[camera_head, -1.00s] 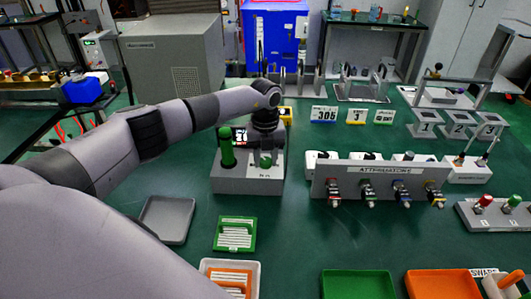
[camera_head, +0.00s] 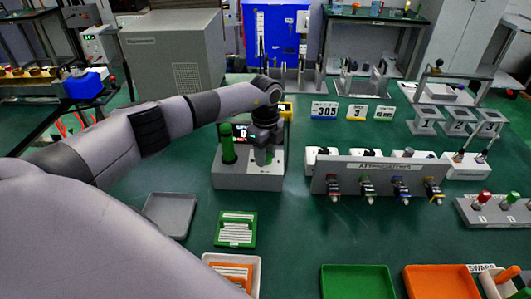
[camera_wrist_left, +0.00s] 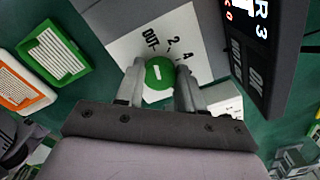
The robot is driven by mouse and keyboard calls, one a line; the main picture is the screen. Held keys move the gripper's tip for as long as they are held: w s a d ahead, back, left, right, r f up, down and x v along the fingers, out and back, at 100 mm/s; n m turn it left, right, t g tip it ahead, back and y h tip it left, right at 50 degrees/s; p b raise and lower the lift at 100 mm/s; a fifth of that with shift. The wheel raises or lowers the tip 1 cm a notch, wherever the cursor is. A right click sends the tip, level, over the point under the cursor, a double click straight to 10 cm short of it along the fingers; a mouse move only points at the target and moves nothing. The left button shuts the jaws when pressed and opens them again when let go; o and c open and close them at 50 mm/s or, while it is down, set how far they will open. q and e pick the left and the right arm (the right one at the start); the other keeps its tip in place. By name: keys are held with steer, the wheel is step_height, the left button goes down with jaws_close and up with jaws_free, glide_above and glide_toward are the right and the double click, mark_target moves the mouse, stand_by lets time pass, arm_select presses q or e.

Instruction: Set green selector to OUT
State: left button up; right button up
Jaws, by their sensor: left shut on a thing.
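The green selector (camera_wrist_left: 160,73) is a round knob with a short white mark on its face. Which label the mark points to is not clear. My left gripper (camera_wrist_left: 159,88) has one finger on each side of the knob and is shut on it. In the head view my left gripper (camera_head: 263,156) reaches down onto the grey selector box (camera_head: 232,180) and hides the knob.
A green upright cylinder (camera_head: 228,143) stands on the same box, left of my gripper. A dark display (camera_wrist_left: 262,35) is close beside the gripper. The attenuator panel (camera_head: 378,180) stands to the right. A grey tray (camera_head: 170,214) and a green tray (camera_head: 236,229) lie in front.

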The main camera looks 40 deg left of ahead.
arm_select(q)
steer(key=shift+n, duration=0.3)
steer(key=o, duration=1)
steer(key=shift+o, duration=0.2)
steer(key=shift+r, duration=0.1)
steer(key=shift+r+b, duration=0.5)
steer(key=shift+r, duration=3.05)
